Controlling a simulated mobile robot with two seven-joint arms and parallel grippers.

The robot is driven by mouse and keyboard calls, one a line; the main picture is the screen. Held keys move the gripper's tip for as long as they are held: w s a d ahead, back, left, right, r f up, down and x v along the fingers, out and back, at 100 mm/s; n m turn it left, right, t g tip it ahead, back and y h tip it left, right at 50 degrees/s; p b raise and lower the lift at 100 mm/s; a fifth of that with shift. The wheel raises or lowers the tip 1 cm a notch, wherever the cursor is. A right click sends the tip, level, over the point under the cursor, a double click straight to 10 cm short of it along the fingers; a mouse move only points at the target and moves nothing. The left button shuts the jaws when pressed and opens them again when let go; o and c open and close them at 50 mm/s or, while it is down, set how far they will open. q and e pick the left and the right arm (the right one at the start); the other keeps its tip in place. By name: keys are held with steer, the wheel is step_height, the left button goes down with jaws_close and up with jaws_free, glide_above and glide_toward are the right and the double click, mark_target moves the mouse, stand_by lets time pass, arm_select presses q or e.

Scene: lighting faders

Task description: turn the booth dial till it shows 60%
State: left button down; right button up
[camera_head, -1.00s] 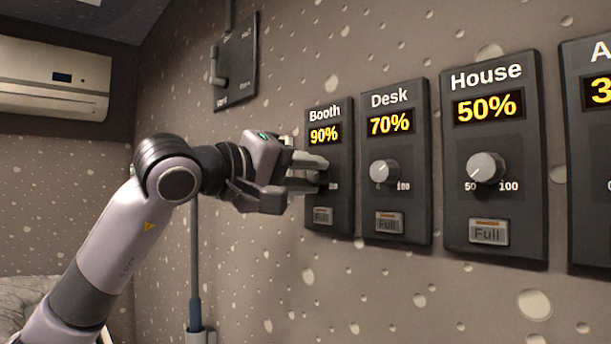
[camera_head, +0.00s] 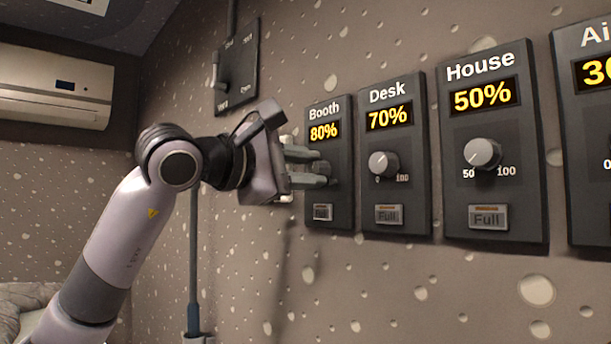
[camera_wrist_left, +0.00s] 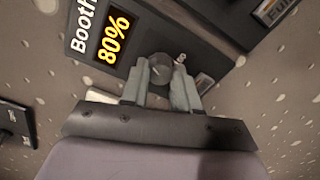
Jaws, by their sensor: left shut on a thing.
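The Booth panel (camera_head: 331,210) is the leftmost of the dial panels on the wall, and its yellow display (camera_head: 324,131) reads 80%. My left gripper (camera_head: 318,167) is at the Booth dial, its fingers shut on the knob and hiding most of it in the head view. In the left wrist view the grey round dial (camera_wrist_left: 160,68) shows between the fingertips (camera_wrist_left: 162,82), and the display (camera_wrist_left: 114,41) there also reads 80%. My right gripper is in neither view.
To the right are the Desk panel (camera_head: 396,215) at 70%, the House panel (camera_head: 520,170) at 50%, and a partly cut-off panel (camera_head: 590,130). A lever switch box (camera_head: 240,70) is up left. Each full panel has a "Full" button below its dial.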

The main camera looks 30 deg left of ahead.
arm_select(q)
steer(key=n+b, duration=0.1)
steer(key=n, duration=0.4)
steer(key=shift+f+n, duration=0.1)
steer(key=shift+n, duration=0.2)
steer(key=n+b, duration=0.2)
steer(key=n, duration=0.3)
steer(key=n+b, duration=0.1)
steer(key=n, duration=0.3)
steer(key=n+b, duration=0.1)
steer(key=n, duration=0.3)
steer(key=shift+n, duration=0.6)
steer(key=shift+n+b, duration=0.3)
steer(key=shift+n, duration=0.2)
steer(key=c, duration=0.8)
jaws_free()
steer(key=shift+c, duration=0.2)
